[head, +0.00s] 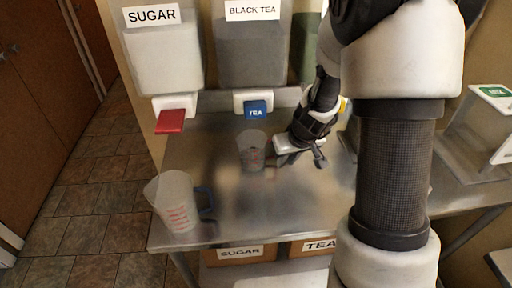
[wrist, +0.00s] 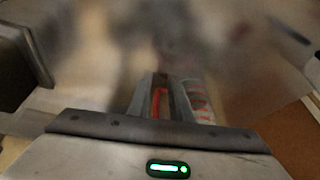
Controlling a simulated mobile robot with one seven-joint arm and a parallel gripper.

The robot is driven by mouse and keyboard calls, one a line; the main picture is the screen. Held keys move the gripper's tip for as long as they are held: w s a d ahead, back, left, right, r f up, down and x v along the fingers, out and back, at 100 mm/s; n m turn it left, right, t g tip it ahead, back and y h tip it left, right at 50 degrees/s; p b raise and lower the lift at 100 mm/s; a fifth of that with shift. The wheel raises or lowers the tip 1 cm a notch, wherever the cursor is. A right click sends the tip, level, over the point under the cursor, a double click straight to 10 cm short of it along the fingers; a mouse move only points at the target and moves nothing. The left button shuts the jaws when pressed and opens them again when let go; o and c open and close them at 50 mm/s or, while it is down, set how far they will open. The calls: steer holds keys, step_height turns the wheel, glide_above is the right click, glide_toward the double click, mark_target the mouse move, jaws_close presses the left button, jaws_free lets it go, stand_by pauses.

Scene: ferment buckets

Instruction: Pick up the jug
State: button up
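A small clear jug (head: 251,149) with red marks stands on the steel counter below the black tea dispenser. A larger clear jug (head: 175,203) with red marks and a dark blue handle stands at the counter's front left. My gripper (head: 298,158) is low over the counter, just right of the small jug. In the wrist view, a red strip, apparently the small jug's handle, shows between the fingers (wrist: 163,98), and part of the small jug (wrist: 199,101) shows beside the right finger. Whether the fingers press on the handle is not clear.
A sugar dispenser (head: 163,60) with a red lever and a black tea dispenser (head: 252,55) with a blue lever stand at the back. Boxes labelled sugar (head: 240,254) and tea (head: 313,246) sit below the counter. The counter between the jugs is clear.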

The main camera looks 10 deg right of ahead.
steer(key=w+p, duration=0.1)
steer(key=w, duration=0.1)
steer(key=w+a, duration=0.1)
steer(key=w, duration=0.2)
steer(key=shift+r+p, duration=0.1)
steer(key=shift+p, duration=0.25)
steer(key=shift+w+a+f, duration=0.2)
steer(key=shift+w+f, duration=0.4)
steer(key=shift+f, duration=0.1)
jaws_close()
